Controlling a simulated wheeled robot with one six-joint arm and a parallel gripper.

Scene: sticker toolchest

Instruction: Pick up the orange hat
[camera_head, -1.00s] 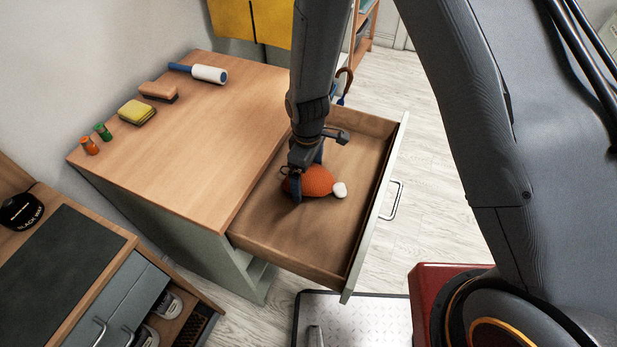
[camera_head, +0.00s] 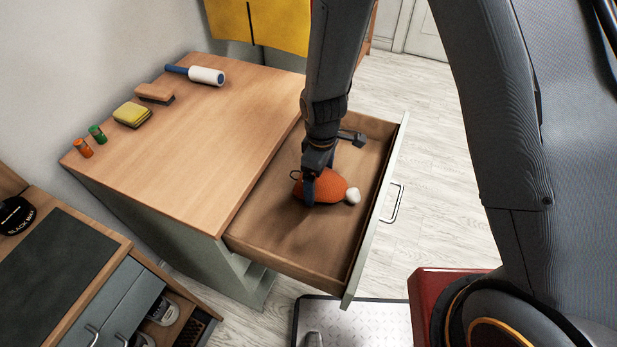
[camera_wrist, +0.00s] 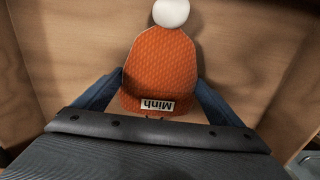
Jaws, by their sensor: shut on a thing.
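The orange hat (camera_head: 327,187) is a knitted beanie with a white pompom. It is in the open wooden drawer (camera_head: 290,240) in the head view, below my gripper (camera_head: 309,190). In the wrist view the hat (camera_wrist: 160,70) shows a white label reading "Minh", with the pompom pointing away from me. My gripper's blue fingers (camera_wrist: 160,97) press on both sides of the hat's brim end. The gripper is shut on the hat. I cannot tell whether the hat touches the drawer floor.
The drawer's front panel with a handle (camera_head: 393,203) stands out to the right. On the cabinet top (camera_head: 190,150) lie a lint roller (camera_head: 205,75), a brush (camera_head: 155,93), sponges (camera_head: 132,114) and two small spools (camera_head: 97,133). A second cabinet (camera_head: 65,265) stands at the lower left.

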